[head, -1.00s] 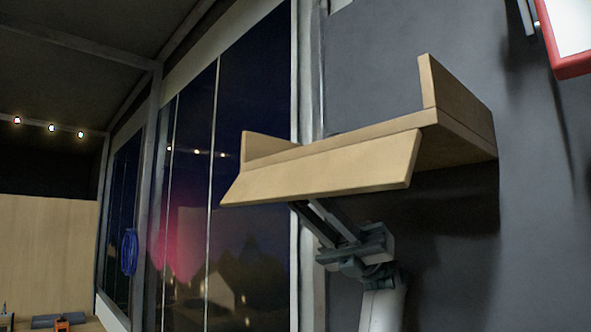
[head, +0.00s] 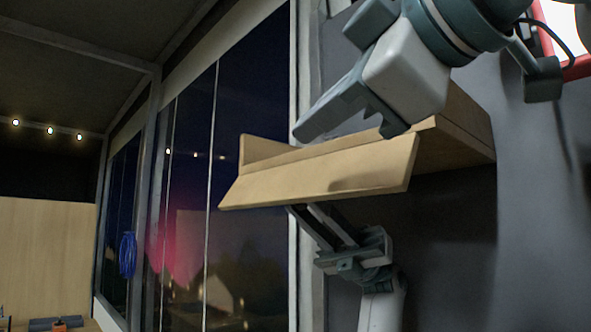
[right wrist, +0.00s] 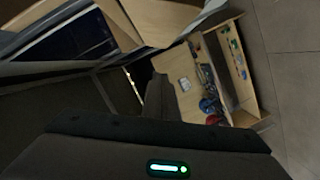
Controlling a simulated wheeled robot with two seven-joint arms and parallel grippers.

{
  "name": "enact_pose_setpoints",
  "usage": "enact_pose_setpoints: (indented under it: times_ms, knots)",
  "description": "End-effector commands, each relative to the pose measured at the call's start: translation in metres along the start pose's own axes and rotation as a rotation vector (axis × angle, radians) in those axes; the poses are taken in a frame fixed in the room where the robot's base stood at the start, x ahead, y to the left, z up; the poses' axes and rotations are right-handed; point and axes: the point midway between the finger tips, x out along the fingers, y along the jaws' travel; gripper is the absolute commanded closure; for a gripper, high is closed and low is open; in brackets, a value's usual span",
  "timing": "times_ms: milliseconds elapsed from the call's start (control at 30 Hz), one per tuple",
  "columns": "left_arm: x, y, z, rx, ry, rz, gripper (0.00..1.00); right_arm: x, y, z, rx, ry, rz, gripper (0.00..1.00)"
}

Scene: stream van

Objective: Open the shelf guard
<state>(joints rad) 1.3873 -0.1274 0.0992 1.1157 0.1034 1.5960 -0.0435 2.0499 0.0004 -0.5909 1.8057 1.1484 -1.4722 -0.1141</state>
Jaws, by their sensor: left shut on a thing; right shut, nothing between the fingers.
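The shelf guard (head: 330,174) is a pale wooden flap along the front of a wooden wall shelf (head: 462,128). It is tilted outward, its lower edge away from the shelf. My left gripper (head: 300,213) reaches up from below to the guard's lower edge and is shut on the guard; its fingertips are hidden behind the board. My right gripper (head: 305,132) comes in from the upper right, above the shelf and the guard's upper edge.
The shelf is on a dark grey wall (head: 535,230), with a dark window (head: 255,90) to its left. A red-framed panel (head: 578,68) is at the upper right. The right wrist view shows a wooden counter (right wrist: 248,118) with several small items below.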

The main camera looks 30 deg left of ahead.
Motion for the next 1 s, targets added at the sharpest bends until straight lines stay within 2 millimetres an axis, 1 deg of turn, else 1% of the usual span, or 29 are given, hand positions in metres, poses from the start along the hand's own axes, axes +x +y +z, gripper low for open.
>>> enact_pose_setpoints:
  times_ms: [33,167,367,567,833,900,1000]
  knots:
    - [-0.001,0.0,-0.003,0.001,0.007,0.0,1.0,0.001,0.0,0.0,0.0,0.0,0.0,1.0]
    - [-0.001,0.0,-0.003,0.0,0.007,0.0,1.0,0.005,0.0,0.0,0.001,0.001,0.0,1.0]
    - [-0.001,0.0,-0.003,0.0,0.007,0.0,1.0,0.023,-0.001,0.0,0.001,0.0,-0.001,1.0]
    - [-0.001,0.0,-0.003,0.0,0.007,0.0,1.0,0.054,-0.001,0.0,0.002,0.0,-0.001,1.0]
    - [-0.001,0.0,-0.003,0.0,0.007,0.0,1.0,0.102,-0.001,0.0,0.001,0.0,-0.001,1.0]
    - [-0.001,0.0,-0.003,0.0,0.007,0.0,1.0,0.104,0.001,0.013,0.004,0.0,0.002,1.0]
    - [-0.001,-0.001,-0.003,0.0,0.007,0.0,1.0,0.106,0.001,0.025,0.002,0.0,0.002,1.0]
